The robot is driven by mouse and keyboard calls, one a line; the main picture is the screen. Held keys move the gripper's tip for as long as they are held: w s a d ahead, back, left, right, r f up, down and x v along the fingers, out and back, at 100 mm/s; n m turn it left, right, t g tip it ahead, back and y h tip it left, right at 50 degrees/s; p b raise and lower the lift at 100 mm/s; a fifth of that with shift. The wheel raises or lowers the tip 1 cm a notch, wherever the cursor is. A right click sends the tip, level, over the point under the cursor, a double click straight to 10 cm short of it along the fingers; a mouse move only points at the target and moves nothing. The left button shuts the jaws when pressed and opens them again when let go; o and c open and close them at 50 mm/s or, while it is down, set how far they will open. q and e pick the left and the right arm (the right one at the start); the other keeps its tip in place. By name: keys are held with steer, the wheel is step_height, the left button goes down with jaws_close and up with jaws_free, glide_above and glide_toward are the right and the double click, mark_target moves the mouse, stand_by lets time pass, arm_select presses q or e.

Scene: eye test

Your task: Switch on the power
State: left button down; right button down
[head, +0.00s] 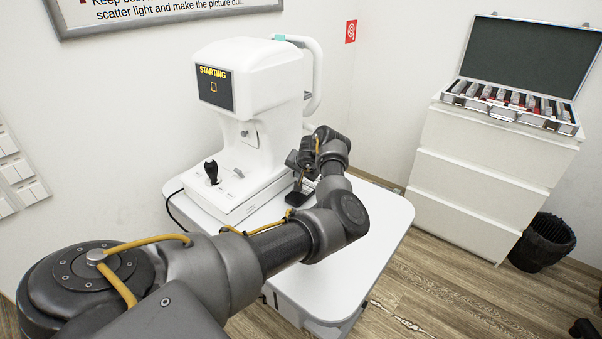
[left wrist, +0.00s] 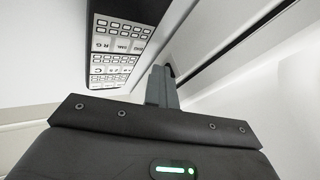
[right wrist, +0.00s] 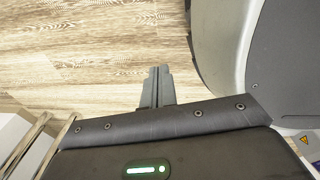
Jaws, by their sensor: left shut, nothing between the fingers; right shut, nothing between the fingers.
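The white eye-test machine (head: 250,85) stands on a white table (head: 345,265). Its screen (head: 214,88) is lit and shows "STARTING" in yellow above a small yellow square. A black joystick (head: 211,172) stands upright on its base. My left gripper (head: 298,182) is at the right side of the machine's base, partly hidden by my own arm; I cannot tell whether it touches. In the left wrist view its fingers (left wrist: 162,86) are shut and empty. In the right wrist view my right gripper (right wrist: 158,88) is shut and empty above the floor. The power switch cannot be made out.
A white drawer cabinet (head: 470,165) at the right bears an open lens case (head: 505,112). A black bin (head: 542,245) stands beside it. White wall panels (head: 15,170) are at the left. The table's front right is clear.

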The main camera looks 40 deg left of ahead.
arm_select(q)
steer(key=shift+a+r, duration=0.25)
steer(key=shift+w+d+r, duration=0.1)
steer(key=shift+w+d, duration=0.05)
steer(key=shift+w, duration=0.2)
steer(key=shift+w+d+f, duration=0.15)
steer(key=shift+w+f, duration=0.15)
steer(key=shift+w, duration=0.1)
arm_select(e)
steer(key=shift+r, duration=0.1)
arm_select(q)
steer(key=shift+s, duration=0.1)
